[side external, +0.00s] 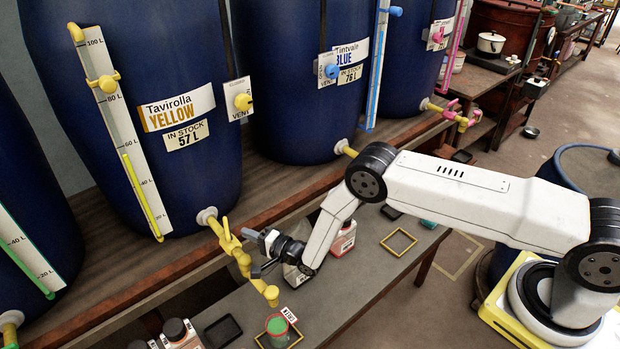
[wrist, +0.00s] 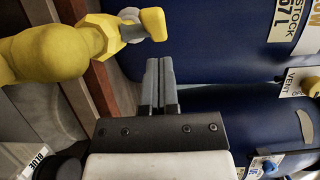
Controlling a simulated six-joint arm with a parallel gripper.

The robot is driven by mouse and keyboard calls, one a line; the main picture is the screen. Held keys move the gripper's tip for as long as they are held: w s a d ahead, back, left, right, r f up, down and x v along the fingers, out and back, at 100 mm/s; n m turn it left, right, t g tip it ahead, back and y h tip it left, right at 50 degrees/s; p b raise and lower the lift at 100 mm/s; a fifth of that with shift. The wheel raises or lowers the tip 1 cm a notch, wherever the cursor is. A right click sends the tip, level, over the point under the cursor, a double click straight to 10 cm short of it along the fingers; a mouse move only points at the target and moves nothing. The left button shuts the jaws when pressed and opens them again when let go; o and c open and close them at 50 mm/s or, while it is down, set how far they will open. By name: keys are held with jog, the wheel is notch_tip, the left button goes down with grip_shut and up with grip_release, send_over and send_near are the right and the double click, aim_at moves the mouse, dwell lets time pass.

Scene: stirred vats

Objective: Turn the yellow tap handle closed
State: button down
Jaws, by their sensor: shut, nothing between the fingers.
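The yellow tap (side external: 242,262) comes out of the foot of the blue vat labelled Tavirolla Yellow (side external: 205,165), and its spout points down. Its short yellow handle (side external: 227,228) stands up from the valve body. In the wrist view the handle end (wrist: 153,24) shows just beyond the fingertips, with the tap body (wrist: 50,55) at the left. My gripper (side external: 247,233) is shut and empty, just right of the handle. In the wrist view the gripper's fingers (wrist: 160,65) are together, with a small gap visible between them and the handle.
A white and red container (side external: 343,238) stands on the bench behind my wrist. An empty yellow frame (side external: 398,242) lies to the right. More vats with taps line the wooden shelf.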

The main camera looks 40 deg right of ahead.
aim_at(230, 240)
jog(key=shift+w+a, duration=0.25)
jog(key=shift+a, duration=0.3)
jog(key=shift+w+a, duration=0.2)
jog(key=shift+a, duration=0.3)
jog(key=shift+s+a+m+t+h, duration=0.1)
jog(key=shift+a+m+t+h, duration=0.2)
jog(key=shift+m+h, duration=0.4)
jog(key=shift+s+a+m+t+h, duration=0.1)
jog(key=shift+a+m+t+h, duration=0.25)
jog(key=shift+h, duration=0.65)
jog(key=shift+m+h, duration=0.25)
jog(key=shift+h, duration=0.05)
jog(key=shift+w+a+m+h, duration=0.1)
jog(key=shift+a+m+h, duration=0.15)
jog(key=shift+m+h, duration=0.55)
jog(key=shift+a+m+h, duration=0.25)
jog(key=shift+m+h, duration=0.15)
jog(key=shift+h, duration=0.65)
jog(key=shift+w+a+m+h, duration=0.1)
jog(key=shift+a+m+h, duration=0.15)
jog(key=shift+m+h, duration=0.55)
jog(key=shift+w+a+n, duration=0.15)
jog(key=shift+w+a, duration=0.2)
jog(key=shift+a, duration=0.25)
jog(key=shift+w+a+n, duration=0.15)
jog(key=shift+w+a, duration=0.2)
jog(key=shift+a, duration=0.25)
jog(key=shift+w+a, duration=0.1)
